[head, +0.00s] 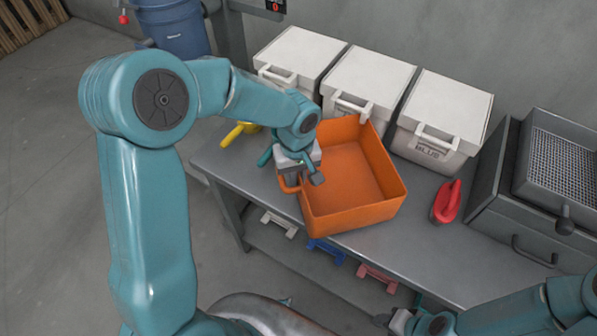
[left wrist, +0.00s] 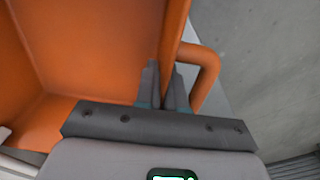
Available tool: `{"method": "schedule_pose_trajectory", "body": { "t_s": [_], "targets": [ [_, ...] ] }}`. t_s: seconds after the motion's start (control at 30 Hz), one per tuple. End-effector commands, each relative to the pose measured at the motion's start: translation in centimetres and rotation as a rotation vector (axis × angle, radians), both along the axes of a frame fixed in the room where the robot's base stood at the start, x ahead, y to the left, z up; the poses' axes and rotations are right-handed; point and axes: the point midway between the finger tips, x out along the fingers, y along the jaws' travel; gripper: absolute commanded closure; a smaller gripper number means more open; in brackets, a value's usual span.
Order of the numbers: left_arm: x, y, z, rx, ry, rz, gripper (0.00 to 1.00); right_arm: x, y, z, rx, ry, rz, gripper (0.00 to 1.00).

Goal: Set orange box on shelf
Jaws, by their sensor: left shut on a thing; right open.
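The orange box (head: 355,212) is an open, empty-looking tray on the grey table (head: 430,262), in front of the white boxes. My left gripper (head: 298,178) is at its left wall, by the handle. In the left wrist view, the fingers (left wrist: 162,88) are shut on the box wall (left wrist: 172,30) beside the orange handle (left wrist: 208,75). The fingertips are partly hidden in the head view. My right gripper (head: 388,319) is open at the bottom edge, low in front of the table, and only partly visible. A lower shelf (head: 262,262) shows under the table.
Three white lidded boxes (head: 368,78) line the wall. A red-handled object (head: 446,202) lies right of the orange box, near dark metal cases (head: 535,215). A yellow object (head: 238,134) lies at left. White, blue and red handles (head: 325,251) show below the table edge.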

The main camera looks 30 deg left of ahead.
Motion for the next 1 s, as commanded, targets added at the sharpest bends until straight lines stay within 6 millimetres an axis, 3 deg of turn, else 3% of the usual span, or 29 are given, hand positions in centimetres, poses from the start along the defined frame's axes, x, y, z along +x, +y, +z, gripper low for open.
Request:
{"method": "schedule_pose_trajectory", "body": {
  "t_s": [0.07,0.5,0.6,1.0],
  "targets": [
    [-0.25,-0.3,-1.16,-0.001,0.004,-0.002,1.0,-0.05,0.01,-0.86,0.0,0.002,0.0,0.57],
    [-0.57,-0.51,-1.64,-0.001,0.002,0.001,1.0,-0.03,0.01,-1.31,0.0,0.001,0.0,0.57],
    [-0.57,-0.51,-1.51,0.0,0.004,0.001,0.66,-0.02,0.01,-1.16,0.0,0.001,0.0,0.57],
    [-0.36,-0.46,-0.78,0.0,0.003,0.001,0.66,-0.02,0.01,-0.51,0.0,0.001,0.0,0.57]
  ]
}}
